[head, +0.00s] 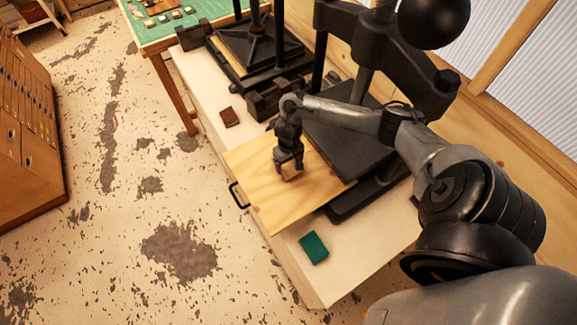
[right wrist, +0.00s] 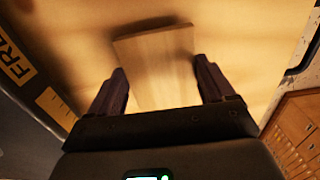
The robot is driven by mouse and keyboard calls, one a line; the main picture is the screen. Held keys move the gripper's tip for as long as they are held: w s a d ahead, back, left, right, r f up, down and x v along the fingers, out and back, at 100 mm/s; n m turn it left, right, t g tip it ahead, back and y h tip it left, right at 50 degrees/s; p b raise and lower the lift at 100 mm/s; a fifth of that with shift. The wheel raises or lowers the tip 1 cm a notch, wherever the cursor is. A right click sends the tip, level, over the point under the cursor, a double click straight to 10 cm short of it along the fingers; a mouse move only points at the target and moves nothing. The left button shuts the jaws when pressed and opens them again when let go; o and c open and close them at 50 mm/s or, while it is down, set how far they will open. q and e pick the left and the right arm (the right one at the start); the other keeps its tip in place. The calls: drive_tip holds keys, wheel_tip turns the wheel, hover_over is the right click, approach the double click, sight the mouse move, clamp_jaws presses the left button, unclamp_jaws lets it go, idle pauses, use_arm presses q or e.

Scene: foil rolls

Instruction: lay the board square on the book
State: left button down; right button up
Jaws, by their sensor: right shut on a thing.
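My right gripper (head: 288,158) is shut on a small pale wooden board (head: 290,171). In the right wrist view the board (right wrist: 154,60) stands between the two fingers (right wrist: 160,78). The gripper points down over a large flat wooden sheet (head: 252,168); I cannot tell whether the held board touches the sheet. A teal book-like block (head: 314,247) lies on the bench in front of the sheet. A small dark red-brown block (head: 229,117), also book-like, lies behind the sheet. Which one is the book is unclear. My left gripper is not in view.
A black press with a dark flat plate (head: 345,138) stands right of the sheet. Another black press (head: 260,52) stands behind. The pale bench (head: 335,270) has free room around the teal block. A black handle (head: 238,194) sticks out at its left edge.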

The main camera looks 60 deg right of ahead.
drive_tip(key=shift+f, duration=0.15)
drive_tip(key=o, duration=0.9)
drive_tip(key=shift+r, duration=0.2)
